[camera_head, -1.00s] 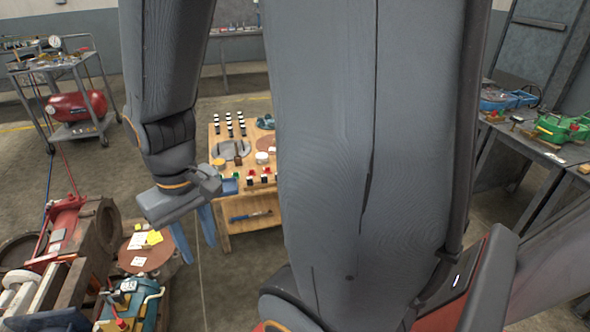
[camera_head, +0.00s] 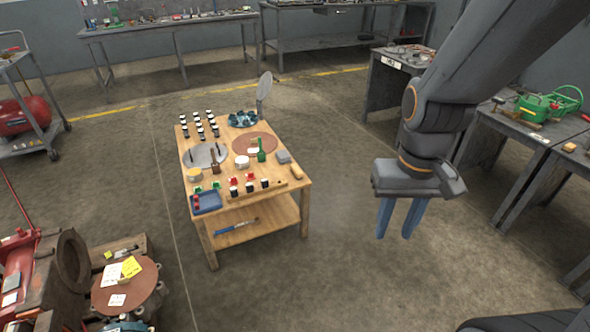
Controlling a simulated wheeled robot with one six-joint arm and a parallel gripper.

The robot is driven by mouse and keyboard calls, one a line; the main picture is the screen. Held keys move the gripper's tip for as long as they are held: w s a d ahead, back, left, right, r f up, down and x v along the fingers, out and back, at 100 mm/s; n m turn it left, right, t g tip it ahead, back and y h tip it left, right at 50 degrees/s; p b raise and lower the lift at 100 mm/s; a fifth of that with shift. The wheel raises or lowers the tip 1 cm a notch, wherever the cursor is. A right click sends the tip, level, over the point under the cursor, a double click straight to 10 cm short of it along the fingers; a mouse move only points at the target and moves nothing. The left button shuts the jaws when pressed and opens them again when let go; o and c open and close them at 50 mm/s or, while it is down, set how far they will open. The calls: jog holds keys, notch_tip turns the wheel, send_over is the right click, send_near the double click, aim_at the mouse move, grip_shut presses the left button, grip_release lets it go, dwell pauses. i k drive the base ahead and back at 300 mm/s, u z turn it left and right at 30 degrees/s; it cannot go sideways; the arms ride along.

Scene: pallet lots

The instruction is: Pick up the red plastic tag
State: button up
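Small red pieces lie near the front of the wooden table, one (camera_head: 234,180) at the front middle and another (camera_head: 250,177) just right of it. More red shows in the blue tray (camera_head: 213,205) at the table's front left corner. They are too small to tell which is the red plastic tag. My gripper (camera_head: 396,236) hangs in the air to the right of the table, its two blue fingers pointing down and apart. Nothing is between them.
The wooden table (camera_head: 291,196) also bears rows of black-and-white pots (camera_head: 198,125), a green bottle (camera_head: 261,152) and round plates. Grey workbenches (camera_head: 520,130) stand at the right. Machinery (camera_head: 70,265) is at the lower left. Floor between table and benches is clear.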

aim_at(234, 179)
jog(key=z, duration=0.35)
jog(key=k, duration=0.85)
jog(key=u, duration=1)
jog(key=i, duration=0.95)
jog(key=k, duration=0.5)
jog(key=z, duration=0.7)
jog(key=i, duration=0.8)
jog(key=z, duration=0.35)
jog(key=i, duration=0.75)
jog(key=u, duration=0.65)
jog(key=i, duration=0.75)
jog(key=u, duration=0.65)
